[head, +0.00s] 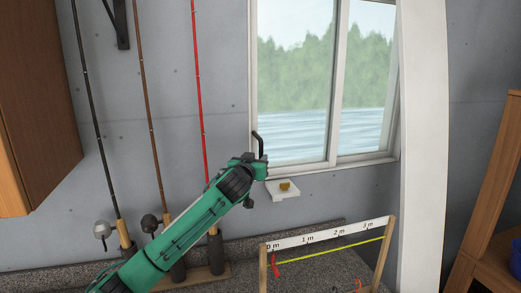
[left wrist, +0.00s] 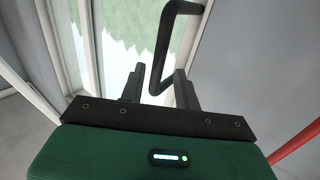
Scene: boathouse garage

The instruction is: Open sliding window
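The sliding window (head: 292,90) is in the grey wall in the head view. Its left pane and right pane (head: 366,80) sit in a pale frame, with trees and water outside. A black bar handle (head: 260,141) stands out at the lower left edge of the left pane. My left gripper (head: 264,168) is at the lower end of this handle. In the left wrist view the handle (left wrist: 160,50) passes between the two fingers of my left gripper (left wrist: 160,76). The fingers are apart, with a gap beside the bar. My right gripper is not in view.
A small white ledge (head: 283,190) with a yellow block is below the window. Fishing rods (head: 146,100) stand left of it. A measuring board (head: 330,233) stands on the counter at lower right. A white post (head: 424,150) rises on the right.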

